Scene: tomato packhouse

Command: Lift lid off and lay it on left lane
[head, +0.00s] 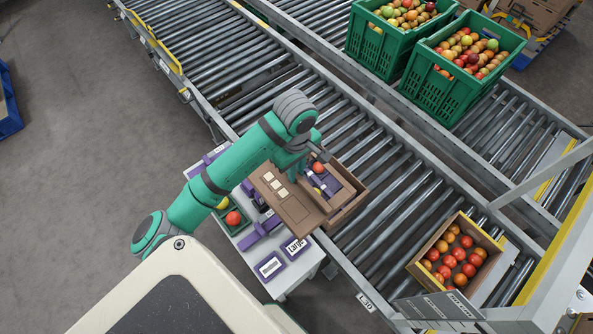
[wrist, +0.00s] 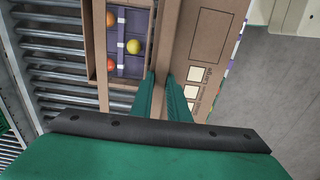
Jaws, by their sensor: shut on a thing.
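The brown cardboard lid (head: 299,211) with several cream squares is off to the left of the open carton (head: 348,204), partly over the small side table. In the wrist view the lid (wrist: 212,38) lies to the right and the carton (wrist: 100,60) to the left. My gripper (head: 297,173) is shut on the lid's edge nearest the carton; in the wrist view its fingers (wrist: 162,80) pinch that edge. Purple dividers (wrist: 131,40) and a few red, orange and yellow tomatoes show inside the carton. How far the lid is above its surroundings is hard to tell.
The carton stands on the roller lane (head: 390,175), which has free rollers up-left. Another tomato box (head: 428,283) stands down-right. Green crates (head: 441,92) fill part of the far lane. The side table (head: 301,275) holds labelled purple blocks (head: 270,266) and a green tray.

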